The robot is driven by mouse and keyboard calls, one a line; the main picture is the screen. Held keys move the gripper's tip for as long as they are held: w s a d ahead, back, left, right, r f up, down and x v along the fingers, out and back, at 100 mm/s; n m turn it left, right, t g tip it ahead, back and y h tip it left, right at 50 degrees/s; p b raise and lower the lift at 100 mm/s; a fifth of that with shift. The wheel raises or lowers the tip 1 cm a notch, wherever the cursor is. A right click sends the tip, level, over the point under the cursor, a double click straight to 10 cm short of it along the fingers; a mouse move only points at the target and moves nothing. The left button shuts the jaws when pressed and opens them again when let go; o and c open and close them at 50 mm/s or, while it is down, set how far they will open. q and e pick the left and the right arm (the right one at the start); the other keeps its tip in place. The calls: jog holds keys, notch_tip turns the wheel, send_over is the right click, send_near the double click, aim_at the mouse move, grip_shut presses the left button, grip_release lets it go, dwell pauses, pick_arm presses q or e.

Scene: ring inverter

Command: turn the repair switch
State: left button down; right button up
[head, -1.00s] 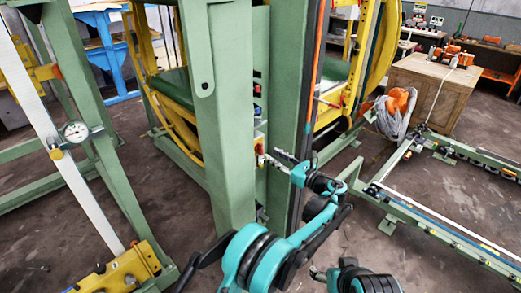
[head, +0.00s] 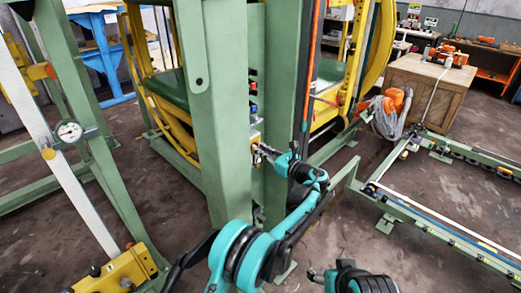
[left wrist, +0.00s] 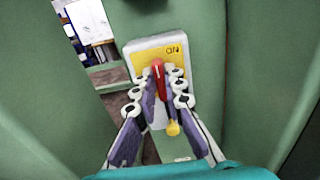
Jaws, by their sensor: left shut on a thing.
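The repair switch is a white and yellow plate (left wrist: 180,52) marked "ON" with a red handle (left wrist: 158,72), fixed on a green post. In the left wrist view the handle stands roughly upright, left of the marking. My left gripper (left wrist: 160,82) is shut on the red handle, one finger on each side; the fingers hide its lower part. In the head view the left gripper (head: 262,149) reaches the small yellow switch box (head: 255,133) on the post. My right gripper (head: 316,275) shows only in part at the bottom, and its jaws cannot be made out.
Green posts (head: 217,120) stand close on both sides of the switch.

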pick_arm(q)
jog(key=shift+n, duration=0.4)
jog(key=shift+s+a+f+n+p, duration=0.1)
jog(key=shift+n+p, duration=0.4)
jog(key=shift+n, duration=3.7)
jog(key=shift+s+a+f+n+p, duration=0.1)
jog(key=shift+n+p, duration=0.35)
jog(key=shift+n, duration=4.05)
jog(key=c, duration=1.6)
grip_release()
